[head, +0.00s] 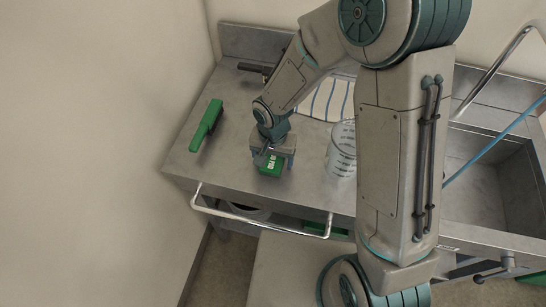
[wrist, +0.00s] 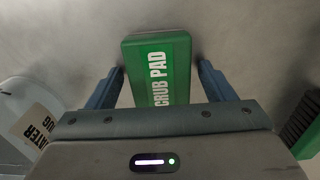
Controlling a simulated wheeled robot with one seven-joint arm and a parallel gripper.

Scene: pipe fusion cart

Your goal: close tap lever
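I cannot clearly make out a tap lever. A chrome bent pipe (head: 497,72) rises behind the sink (head: 480,195) at the right. A dark fitting with a short bar (head: 490,276) shows below the sink's front edge; I cannot tell whether it is the lever. My gripper (head: 272,160) is far left of the sink, low over the worktop and pointing down. In the wrist view its fingers (wrist: 160,88) are open, one on each side of a green scrub pad (wrist: 157,68), with gaps between. The pad also shows in the head view (head: 270,166).
A white water jug (head: 341,150) stands right of my gripper, and a green brush (head: 206,126) lies left of it. A striped cloth (head: 327,98) and a dark-handled item (head: 254,68) lie behind. A rail (head: 260,222) runs along the front. A blue hose (head: 490,144) crosses the sink.

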